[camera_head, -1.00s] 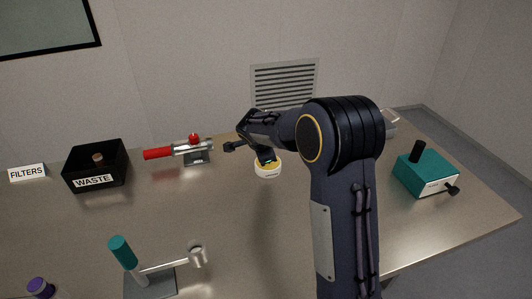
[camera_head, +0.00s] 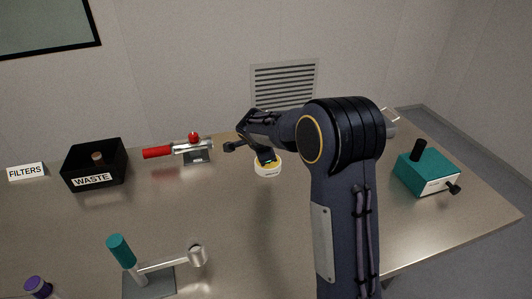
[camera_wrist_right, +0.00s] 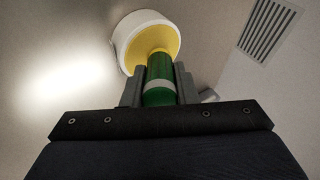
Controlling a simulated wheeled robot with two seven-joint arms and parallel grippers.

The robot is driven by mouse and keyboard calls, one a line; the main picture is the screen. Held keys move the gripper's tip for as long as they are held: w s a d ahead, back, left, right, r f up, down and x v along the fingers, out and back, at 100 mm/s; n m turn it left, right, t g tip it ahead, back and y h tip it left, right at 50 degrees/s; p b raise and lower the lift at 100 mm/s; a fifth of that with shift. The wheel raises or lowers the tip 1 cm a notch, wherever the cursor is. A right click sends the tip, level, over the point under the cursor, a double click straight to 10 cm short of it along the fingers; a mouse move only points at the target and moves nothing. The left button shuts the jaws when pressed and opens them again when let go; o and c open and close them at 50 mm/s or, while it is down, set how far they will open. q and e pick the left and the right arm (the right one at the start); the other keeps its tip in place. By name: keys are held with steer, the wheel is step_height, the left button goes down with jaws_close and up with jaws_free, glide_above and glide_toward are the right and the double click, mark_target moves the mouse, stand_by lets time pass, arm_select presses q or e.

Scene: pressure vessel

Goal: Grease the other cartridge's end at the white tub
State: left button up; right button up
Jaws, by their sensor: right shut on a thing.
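The white tub (camera_head: 268,170) stands on the table near the middle of the head view, with yellow grease inside. In the right wrist view the tub (camera_wrist_right: 130,38) lies just beyond my fingertips. My right gripper (camera_wrist_right: 159,80) is shut on a green cartridge (camera_wrist_right: 160,72) with a pale band. The cartridge's far end overlaps the yellow grease and I cannot tell how deep it reaches. In the head view my right gripper (camera_head: 264,155) points down at the tub and the cartridge is mostly hidden. My left gripper is not in view.
A black WASTE bin (camera_head: 96,165) with a brown-topped item and a FILTERS sign (camera_head: 26,171) stand left. A red-handled metal device (camera_head: 185,148) is left of the tub. A teal-capped stand (camera_head: 150,279) is in front, a teal box (camera_head: 428,174) at right.

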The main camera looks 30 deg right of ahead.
steer(key=shift+r+p, duration=1.3)
steer(key=shift+r, duration=2.2)
steer(key=shift+s+a+f, duration=0.15)
steer(key=shift+f, duration=0.05)
steer(key=s+a+f+n+y, duration=0.2)
steer(key=s+a+n+y, duration=0.2)
steer(key=a+n, duration=0.3)
steer(key=s+a+f+n+y, duration=0.2)
steer(key=s+a+n+y, duration=0.2)
steer(key=a+n, duration=0.4)
steer(key=n+y, duration=0.1)
steer(key=n, duration=0.2)
steer(key=shift+f+y, duration=0.3)
